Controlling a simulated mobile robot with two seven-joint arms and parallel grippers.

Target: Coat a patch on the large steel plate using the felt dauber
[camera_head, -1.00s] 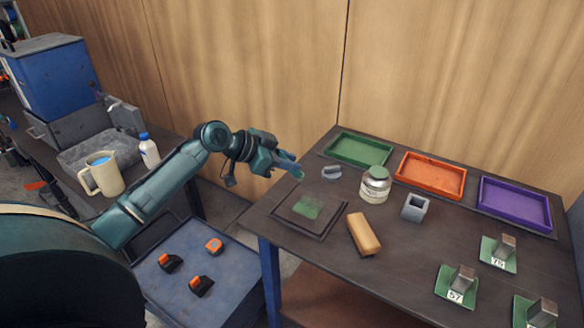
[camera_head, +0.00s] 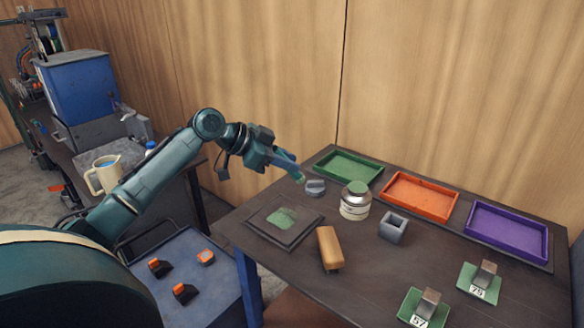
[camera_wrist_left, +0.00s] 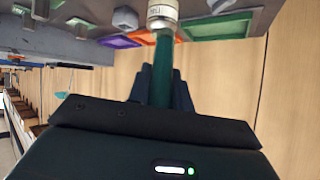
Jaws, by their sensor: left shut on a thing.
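The large steel plate (camera_head: 258,228) is a dark square lying flat at the table's left end. A green coated patch (camera_head: 284,217) shows on its middle. My left gripper (camera_head: 284,164) is shut on the felt dauber (camera_head: 293,174), a slim teal stick with a green tip. It holds the dauber tilted down, above the table's back left edge and beyond the plate. In the left wrist view the teal handle (camera_wrist_left: 163,70) runs between the dark fingers. A glass jar with a green top (camera_head: 355,204) stands right of the dauber. My right gripper is not in view.
A grey curved piece (camera_head: 315,187) sits close to the dauber tip. A wooden block (camera_head: 329,249) and a grey square holder (camera_head: 392,226) stand nearer the front. Green (camera_head: 346,166), orange (camera_head: 420,195) and purple (camera_head: 507,232) trays line the back. Green cards with metal blocks lie at front right.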

